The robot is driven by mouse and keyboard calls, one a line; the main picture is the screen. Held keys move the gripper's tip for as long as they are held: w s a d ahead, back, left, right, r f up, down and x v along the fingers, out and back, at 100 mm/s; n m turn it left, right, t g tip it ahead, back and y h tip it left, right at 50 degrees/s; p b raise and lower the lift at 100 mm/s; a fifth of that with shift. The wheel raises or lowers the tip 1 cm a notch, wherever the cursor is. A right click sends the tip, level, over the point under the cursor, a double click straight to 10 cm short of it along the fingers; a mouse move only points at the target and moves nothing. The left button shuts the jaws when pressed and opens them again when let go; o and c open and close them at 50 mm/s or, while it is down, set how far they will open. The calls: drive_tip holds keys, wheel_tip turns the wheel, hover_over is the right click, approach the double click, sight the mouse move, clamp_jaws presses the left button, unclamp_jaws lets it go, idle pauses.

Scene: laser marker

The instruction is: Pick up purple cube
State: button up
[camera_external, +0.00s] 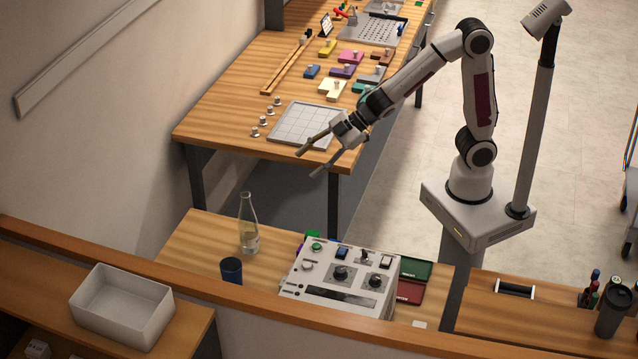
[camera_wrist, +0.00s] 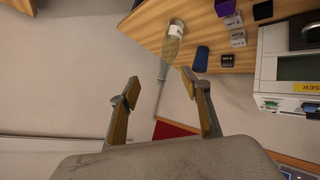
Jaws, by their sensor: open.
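The purple cube (camera_wrist: 224,7) is at the top edge of the wrist view, on the wooden table and partly cut off by the frame. My gripper (camera_external: 308,163) is open and empty, in the air near the front end of the far workbench. In the wrist view my gripper's fingers (camera_wrist: 161,85) are spread wide, with the cube up and to the right, well apart from them.
A glass bottle (camera_external: 249,225) and a dark blue cup (camera_external: 231,270) stand on the near table, left of the white control box (camera_external: 335,280). Small grey cubes (camera_wrist: 238,39) sit near the purple one. A white bin (camera_external: 122,308) is at the lower left.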

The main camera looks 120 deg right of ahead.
drive_tip(key=w+a+f+n+y, duration=0.1)
drive_tip(key=f+y, duration=0.2)
drive_tip(key=f, duration=0.4)
drive_tip(key=w+a+f+n+y, duration=0.1)
drive_tip(key=a+f+n+y, duration=0.1)
drive_tip(key=f+y, duration=0.2)
drive_tip(key=w+a+f+n+y, duration=0.1)
drive_tip(key=a+f+y, duration=0.1)
drive_tip(key=f, duration=0.7)
drive_tip(key=shift+w+a+f+n+y, duration=0.2)
drive_tip(key=shift+f+n+y, duration=0.15)
drive_tip(key=shift+y, duration=0.45)
drive_tip(key=shift+s+a+f+y, duration=0.35)
drive_tip(key=shift+s+f+y, duration=0.05)
drive_tip(key=shift+s, duration=0.1)
drive_tip(key=shift+x, duration=1.35)
drive_tip(key=shift+w+f, duration=0.1)
drive_tip(key=shift+x, duration=2.5)
drive_tip(key=shift+d+f, duration=0.15)
